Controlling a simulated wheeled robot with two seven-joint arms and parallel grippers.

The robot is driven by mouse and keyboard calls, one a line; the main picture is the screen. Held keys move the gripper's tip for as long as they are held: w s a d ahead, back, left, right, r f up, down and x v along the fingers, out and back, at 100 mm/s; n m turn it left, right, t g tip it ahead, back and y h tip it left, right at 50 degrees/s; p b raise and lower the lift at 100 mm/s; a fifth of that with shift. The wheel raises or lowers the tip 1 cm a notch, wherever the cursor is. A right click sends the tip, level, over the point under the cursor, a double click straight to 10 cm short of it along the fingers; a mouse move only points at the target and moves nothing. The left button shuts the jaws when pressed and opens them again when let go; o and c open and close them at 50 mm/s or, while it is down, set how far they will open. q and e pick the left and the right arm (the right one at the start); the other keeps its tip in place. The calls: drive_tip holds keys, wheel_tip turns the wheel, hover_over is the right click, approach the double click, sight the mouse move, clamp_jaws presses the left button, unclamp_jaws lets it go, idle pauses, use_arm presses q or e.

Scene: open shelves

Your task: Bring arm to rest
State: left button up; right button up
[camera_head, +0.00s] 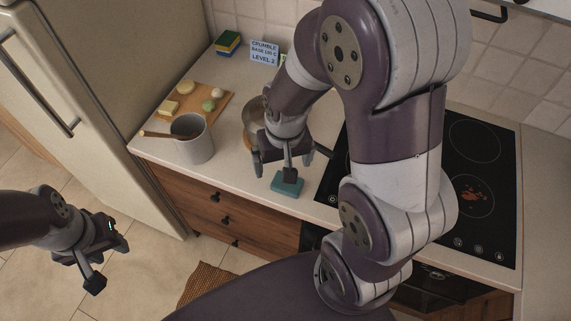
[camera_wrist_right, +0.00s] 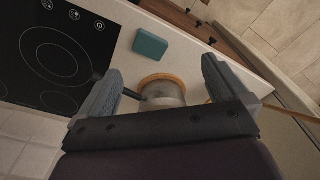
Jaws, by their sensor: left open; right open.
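My right arm reaches down from the upper right of the head view over the counter. Its gripper (camera_head: 283,163) is open above the counter near the teal sponge-like block (camera_head: 287,184). My left gripper (camera_head: 108,262) is open and empty over the floor at the lower left.
A pan (camera_head: 252,112) sits behind my right gripper, partly hidden. A grey pot (camera_head: 194,142) with a wooden spoon, a cutting board (camera_head: 222,112) with food pieces, and a sign (camera_head: 264,52) stand on the counter (camera_head: 235,178). The cooktop (camera_head: 490,160) is right, the fridge (camera_head: 100,90) left.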

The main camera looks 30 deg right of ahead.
drive_tip(key=s+a+r+n, duration=0.1)
drive_tip(key=s+r+n, duration=0.1)
drive_tip(key=s+n, duration=0.15)
use_arm(q)
wheel_tip(320, 180, down, 5)
drive_tip(key=b, duration=0.5)
drive_tip(key=shift+s, duration=0.15)
use_arm(e)
drive_tip(key=shift+m, duration=0.55)
wheel_tip(320, 180, down, 6)
drive_tip(key=shift+r, duration=0.25)
drive_tip(key=shift+w, duration=0.1)
